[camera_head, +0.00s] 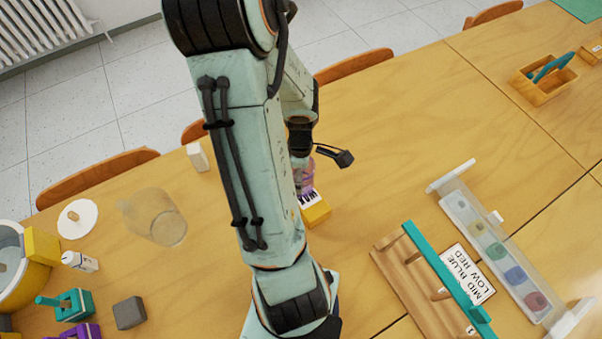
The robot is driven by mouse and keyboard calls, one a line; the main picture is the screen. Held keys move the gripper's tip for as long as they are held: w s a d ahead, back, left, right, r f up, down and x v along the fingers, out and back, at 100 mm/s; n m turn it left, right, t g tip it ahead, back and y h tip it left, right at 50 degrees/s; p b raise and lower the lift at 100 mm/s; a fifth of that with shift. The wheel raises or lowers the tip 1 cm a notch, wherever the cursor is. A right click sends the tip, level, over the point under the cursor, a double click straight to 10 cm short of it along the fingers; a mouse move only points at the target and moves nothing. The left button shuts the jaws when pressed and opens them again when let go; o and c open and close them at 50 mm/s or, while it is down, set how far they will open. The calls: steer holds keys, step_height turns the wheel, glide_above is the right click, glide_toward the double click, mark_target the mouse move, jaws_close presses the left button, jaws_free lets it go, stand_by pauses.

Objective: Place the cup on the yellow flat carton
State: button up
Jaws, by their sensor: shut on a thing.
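My gripper (301,178) is at the middle of the table, mostly hidden behind my own arm. It is shut on a small pink-purple thing (308,180), which seems to be the cup; only its right part shows. The yellow flat carton (318,214) lies just below it in the picture, with a white label with black marks on its upper part. The left part of the carton is hidden by my arm. I cannot tell whether the cup touches the carton or is above it.
A clear glass vessel (160,222), a white disc (77,219), a white bottle (80,261), a grey block (129,313) and a yellow-rimmed bowl (12,275) are at left. A wooden rack (415,285) and a clear paint tray (495,250) are at right. The table beyond the carton is clear.

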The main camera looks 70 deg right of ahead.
steer(key=shift+f, duration=0.3)
steer(key=o, duration=1.2)
steer(key=shift+f, duration=0.1)
step_height(320, 180, up, 12)
steer(key=shift+r, duration=0.1)
